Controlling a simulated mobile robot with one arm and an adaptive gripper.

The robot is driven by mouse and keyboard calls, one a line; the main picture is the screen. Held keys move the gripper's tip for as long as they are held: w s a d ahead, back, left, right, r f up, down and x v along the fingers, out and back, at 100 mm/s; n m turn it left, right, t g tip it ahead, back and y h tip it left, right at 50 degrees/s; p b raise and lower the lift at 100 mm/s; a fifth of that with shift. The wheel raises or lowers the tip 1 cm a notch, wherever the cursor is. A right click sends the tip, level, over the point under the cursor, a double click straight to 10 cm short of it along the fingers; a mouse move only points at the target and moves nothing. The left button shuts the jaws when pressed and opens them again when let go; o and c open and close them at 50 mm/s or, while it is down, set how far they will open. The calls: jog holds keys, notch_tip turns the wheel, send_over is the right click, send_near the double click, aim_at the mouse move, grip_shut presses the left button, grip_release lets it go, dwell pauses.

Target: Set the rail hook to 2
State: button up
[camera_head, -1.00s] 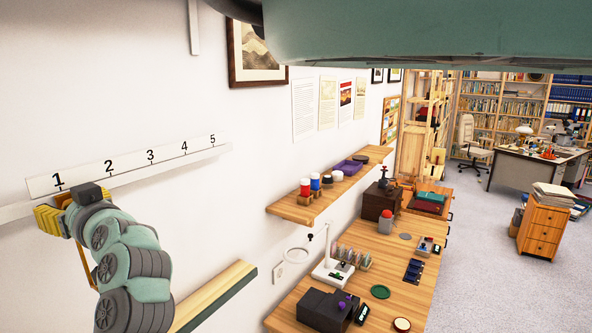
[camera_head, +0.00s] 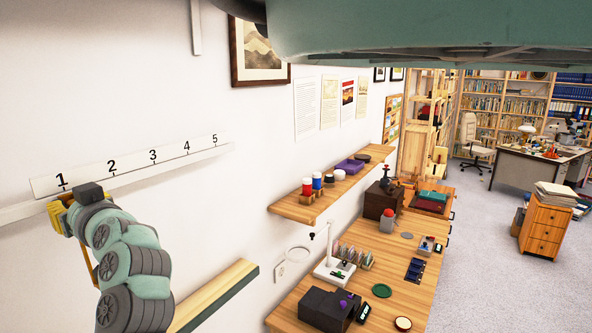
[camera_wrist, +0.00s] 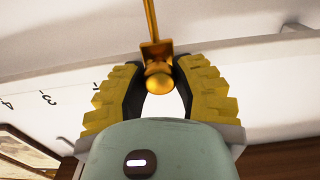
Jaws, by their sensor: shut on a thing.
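The white scale strip (camera_head: 134,168) on the left wall carries the numbers 1 to 5. A pale rail (camera_head: 22,209) runs along under it. My gripper (camera_head: 60,216) is at the rail just below the 1. In the wrist view, the brass rail hook (camera_wrist: 152,22) shows as a thin rod with a rounded knob at its end. The yellow fingers of my gripper (camera_wrist: 160,68) are shut on the hook, one on each side of the knob. In the head view the gripper and arm hide most of the hook, with a thin brass strip below.
A wooden ledge (camera_head: 222,290) sticks out from the wall below the rail. A shelf (camera_head: 290,210) with small jars and a workbench (camera_head: 385,250) with several items stand to the right. A framed print (camera_head: 258,60) hangs above. The wall along the scale is clear.

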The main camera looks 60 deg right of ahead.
aim_at(118, 184)
grip_shut()
jog(key=shift+d, duration=0.1)
jog(key=shift+d+f+b, duration=0.2)
jog(key=shift+b, duration=0.3)
jog(key=d+b, duration=0.7)
jog(key=b, duration=0.3)
jog(key=shift+w+d, duration=0.1)
jog(key=shift+d, duration=0.1)
jog(key=shift+d+b, duration=0.35)
jog(key=shift+b, duration=0.2)
jog(key=shift+d+r, duration=0.25)
jog(key=shift+r, duration=0.05)
